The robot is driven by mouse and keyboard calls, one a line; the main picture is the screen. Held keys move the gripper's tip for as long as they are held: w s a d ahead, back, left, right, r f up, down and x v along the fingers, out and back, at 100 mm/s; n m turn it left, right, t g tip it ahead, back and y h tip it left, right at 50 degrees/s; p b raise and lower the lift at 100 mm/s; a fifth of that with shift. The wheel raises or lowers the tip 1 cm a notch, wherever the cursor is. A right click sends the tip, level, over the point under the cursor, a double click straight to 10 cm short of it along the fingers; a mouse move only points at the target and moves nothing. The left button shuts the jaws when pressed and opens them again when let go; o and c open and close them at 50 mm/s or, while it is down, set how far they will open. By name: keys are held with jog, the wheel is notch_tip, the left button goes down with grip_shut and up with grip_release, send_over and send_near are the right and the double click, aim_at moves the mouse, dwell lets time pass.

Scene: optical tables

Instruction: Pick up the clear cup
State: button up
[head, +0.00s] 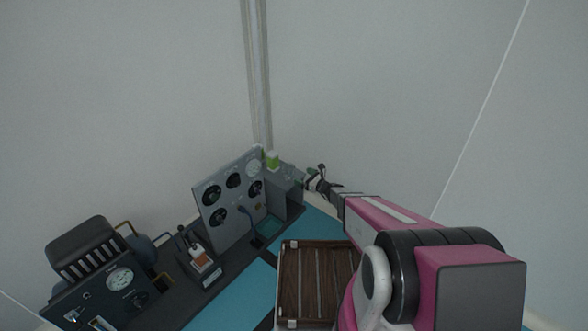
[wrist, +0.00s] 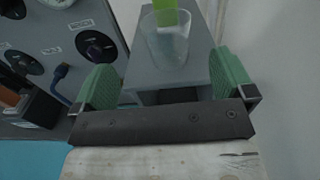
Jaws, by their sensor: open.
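The clear cup (wrist: 166,44) is a small translucent cup standing on a grey box (wrist: 188,72), seen between my fingers in the wrist view. In the head view the cup is too small and faint to make out surely, near the box top (head: 287,174). My gripper (wrist: 167,84) is open, with a green pad on each side, and nothing is between the pads. The cup is ahead of the fingertips. In the head view my gripper (head: 311,181) is at the right edge of the box.
A bright green object (head: 272,160) stands on the box behind the cup. A grey panel with black dials (head: 231,195) rises to the left. A wooden slatted tray (head: 311,284) lies on the blue table (head: 236,297).

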aim_at(284, 165)
jog(key=x, duration=1)
jog(key=shift+w+a, duration=0.1)
jog(key=shift+w, duration=0.45)
jog(key=shift+c, duration=0.3)
jog(key=c, duration=0.9)
